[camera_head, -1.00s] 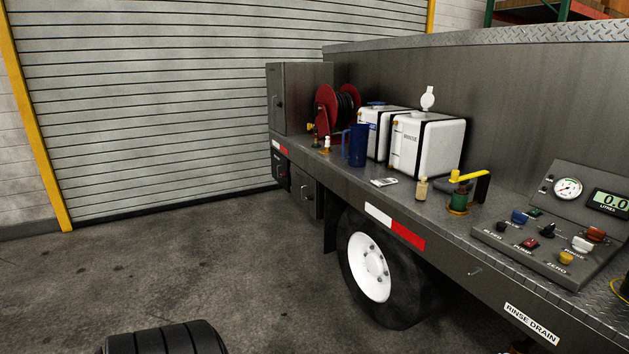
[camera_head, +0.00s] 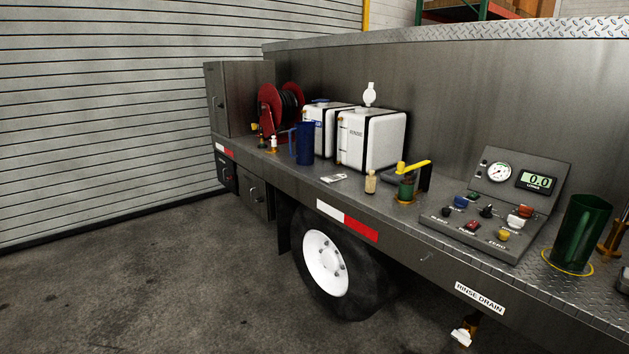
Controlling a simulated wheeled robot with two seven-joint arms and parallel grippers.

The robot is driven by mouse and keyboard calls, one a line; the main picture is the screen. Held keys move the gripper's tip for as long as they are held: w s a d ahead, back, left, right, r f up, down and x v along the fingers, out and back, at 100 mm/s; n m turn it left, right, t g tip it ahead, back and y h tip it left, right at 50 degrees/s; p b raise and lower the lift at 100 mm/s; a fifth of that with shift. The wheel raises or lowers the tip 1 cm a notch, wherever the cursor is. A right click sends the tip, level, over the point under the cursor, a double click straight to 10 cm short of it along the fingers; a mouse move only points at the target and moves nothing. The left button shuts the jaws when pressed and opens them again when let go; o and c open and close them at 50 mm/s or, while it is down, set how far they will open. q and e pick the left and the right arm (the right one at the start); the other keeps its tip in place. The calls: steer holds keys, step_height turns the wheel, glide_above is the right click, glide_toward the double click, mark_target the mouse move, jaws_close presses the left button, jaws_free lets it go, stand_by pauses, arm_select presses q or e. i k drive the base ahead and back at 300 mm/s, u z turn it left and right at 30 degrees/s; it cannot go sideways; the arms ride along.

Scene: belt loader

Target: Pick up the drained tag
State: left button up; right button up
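A small pale tag (camera_head: 333,178) with dark print lies flat on the truck deck (camera_head: 300,171), in front of the white tanks. Its print is too small to read, so I cannot tell whether it is the drained tag. A "RINSE DRAIN" label (camera_head: 480,298) is on the deck's front edge, with a drain valve (camera_head: 465,332) below it. Neither of my grippers shows in the head view.
On the deck stand a blue jug (camera_head: 302,144), a white RINSE tank (camera_head: 371,140), a small tan bottle (camera_head: 370,182), a yellow-handled valve (camera_head: 407,182), a control panel (camera_head: 475,229) and a green jug (camera_head: 579,233). Open floor (camera_head: 150,280) lies at left.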

mark_target(337, 177)
steer(key=u, duration=0.9)
steer(key=i, duration=2.75)
steer(key=z, duration=3.1)
